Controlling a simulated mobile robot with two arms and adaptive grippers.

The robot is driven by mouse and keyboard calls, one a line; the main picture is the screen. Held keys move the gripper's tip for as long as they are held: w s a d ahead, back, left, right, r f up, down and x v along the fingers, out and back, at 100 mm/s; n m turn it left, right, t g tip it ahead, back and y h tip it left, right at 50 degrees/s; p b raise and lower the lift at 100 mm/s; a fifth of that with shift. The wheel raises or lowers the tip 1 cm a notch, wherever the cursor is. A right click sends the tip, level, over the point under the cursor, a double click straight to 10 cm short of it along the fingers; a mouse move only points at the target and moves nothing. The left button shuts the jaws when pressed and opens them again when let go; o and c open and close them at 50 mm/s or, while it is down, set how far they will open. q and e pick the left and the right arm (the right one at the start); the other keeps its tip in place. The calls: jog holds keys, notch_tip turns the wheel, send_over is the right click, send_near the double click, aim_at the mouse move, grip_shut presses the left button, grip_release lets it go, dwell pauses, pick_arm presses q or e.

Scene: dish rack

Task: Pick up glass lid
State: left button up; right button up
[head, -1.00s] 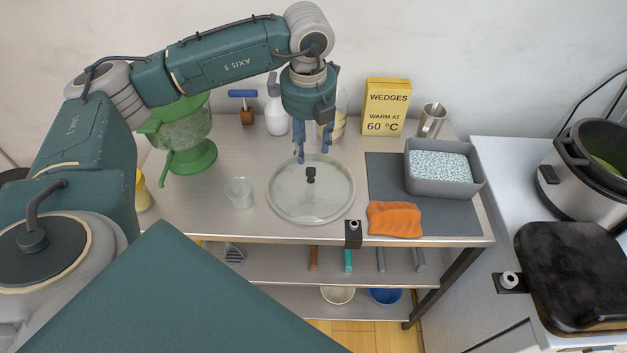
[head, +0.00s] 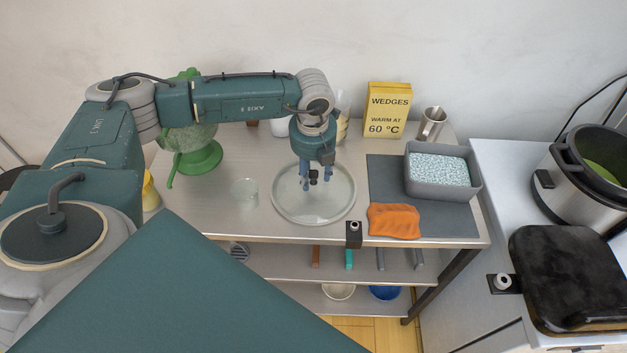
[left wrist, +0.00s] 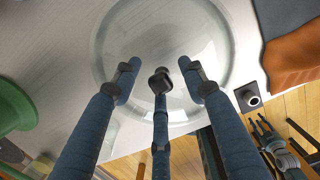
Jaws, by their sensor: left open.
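The glass lid (head: 328,208) is a clear round disc with a black knob (head: 313,177). It lies on the metal table in the middle of the head view. My left gripper (head: 306,184) points down over the lid, with its blue fingers spread around or just above the knob. In the left wrist view the lid (left wrist: 205,25) lies beyond the fingers and the knob (left wrist: 160,81) shows between the open fingertips. I cannot tell whether any finger touches it.
On the metal table (head: 200,215) a clear cup (head: 245,190) stands left of the lid. An orange cloth (head: 394,221) and a grey bin (head: 444,187) lie to the right. A yellow sign (head: 388,110) and a green device (head: 192,150) stand behind. A small black block (head: 353,240) is at the front edge.

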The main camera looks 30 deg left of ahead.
pick_arm(q)
grip_shut()
jog(key=shift+r, duration=0.2)
